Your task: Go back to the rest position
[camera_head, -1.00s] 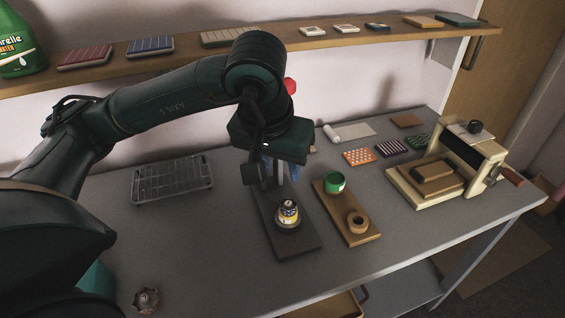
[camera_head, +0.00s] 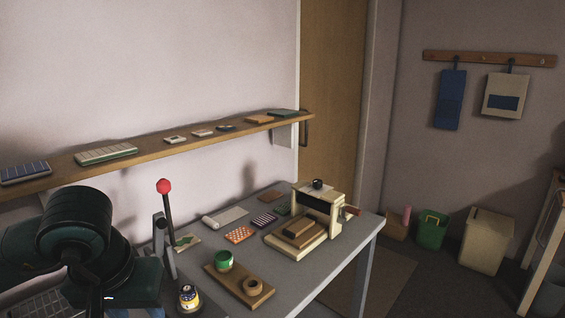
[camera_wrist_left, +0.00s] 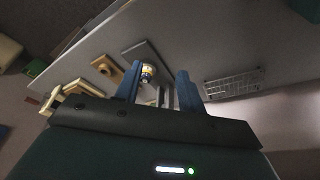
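My left arm comes in at the lower left of the head view, with the gripper fingers mostly cut off by the bottom edge. The left wrist view shows my left gripper (camera_wrist_left: 158,92) open, with two blue fingers apart and nothing clamped between them. My right gripper is in neither view.
A lever with a red knob (camera_head: 164,186) rises beside my left arm. A cream press (camera_head: 318,205) stands at the table's right. A wall shelf (camera_head: 150,152) runs behind. Floor bins stand right.

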